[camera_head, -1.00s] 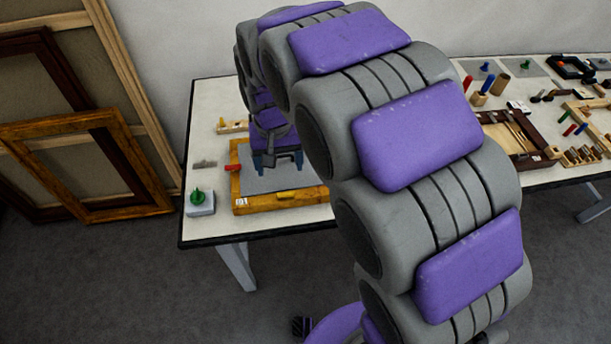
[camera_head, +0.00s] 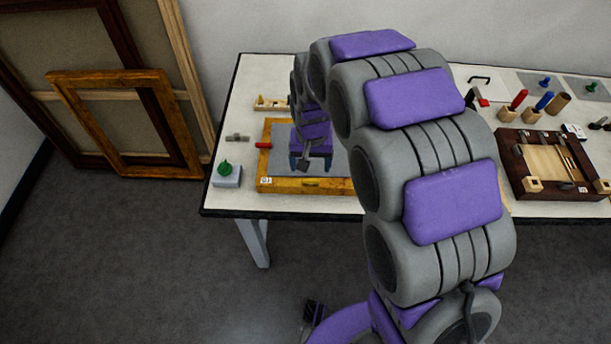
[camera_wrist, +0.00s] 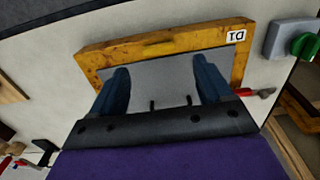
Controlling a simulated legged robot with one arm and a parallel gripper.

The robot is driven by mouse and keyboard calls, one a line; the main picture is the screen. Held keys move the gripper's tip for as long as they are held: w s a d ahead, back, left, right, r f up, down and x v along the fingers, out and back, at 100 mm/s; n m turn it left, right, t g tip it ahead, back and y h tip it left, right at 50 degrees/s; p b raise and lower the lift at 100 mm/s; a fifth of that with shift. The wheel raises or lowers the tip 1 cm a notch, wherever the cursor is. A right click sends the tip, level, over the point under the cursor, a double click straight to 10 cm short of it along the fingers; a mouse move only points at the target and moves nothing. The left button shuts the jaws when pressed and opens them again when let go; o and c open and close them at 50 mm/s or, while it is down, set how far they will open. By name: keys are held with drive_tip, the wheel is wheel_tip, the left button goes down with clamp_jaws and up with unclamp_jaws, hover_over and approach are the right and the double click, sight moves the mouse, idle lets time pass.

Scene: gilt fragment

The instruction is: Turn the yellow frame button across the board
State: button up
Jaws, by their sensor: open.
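The gilt frame (camera_head: 275,184) lies flat on the white table, with a grey board (camera_head: 340,163) inside it. The yellow button (camera_head: 311,183) is on the middle of the frame's near bar and appears to lie lengthwise along it. In the wrist view the yellow button (camera_wrist: 159,43) shows faintly against the gold bar. My gripper (camera_head: 310,162) is over the board, behind the near bar. In the wrist view my gripper (camera_wrist: 162,74) has its two blue fingers spread with nothing between them, pointing toward the yellow button and apart from it.
A red button (camera_head: 264,146) sits on the frame's left bar. A green knob on a grey block (camera_head: 226,180) stands left of the frame. A wooden piece (camera_head: 270,103) lies behind. A dark tray (camera_head: 515,165) and upright handles (camera_head: 513,106) are at right.

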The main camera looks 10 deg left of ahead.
sight(310, 178)
drive_tip(key=f, duration=0.1)
drive_tip(key=d+f, duration=0.1)
drive_tip(key=f, duration=0.1)
drive_tip(key=d+f, duration=0.1)
drive_tip(key=shift+d+f+b, duration=0.15)
drive_tip(key=shift+d+b, duration=0.1)
drive_tip(key=shift+b, duration=0.1)
drive_tip(key=a+f, duration=0.1)
drive_tip(key=a, duration=0.2)
drive_tip(key=a+f, duration=0.1)
drive_tip(key=shift+w+a+f, duration=0.1)
drive_tip(key=shift+a+f, duration=0.05)
drive_tip(key=shift+f, duration=0.2)
drive_tip(key=d, duration=0.2)
drive_tip(key=shift+d+r, duration=0.3)
drive_tip(key=shift+c, duration=0.4)
drive_tip(key=shift+d, duration=0.3)
drive_tip(key=shift+c, duration=1.5)
drive_tip(key=shift+a+f, duration=0.2)
drive_tip(key=shift+a, duration=0.7)
drive_tip(key=c, duration=0.4)
drive_tip(key=shift+d+r, duration=0.1)
drive_tip(key=shift+d, duration=0.15)
drive_tip(key=shift+c, duration=1.3)
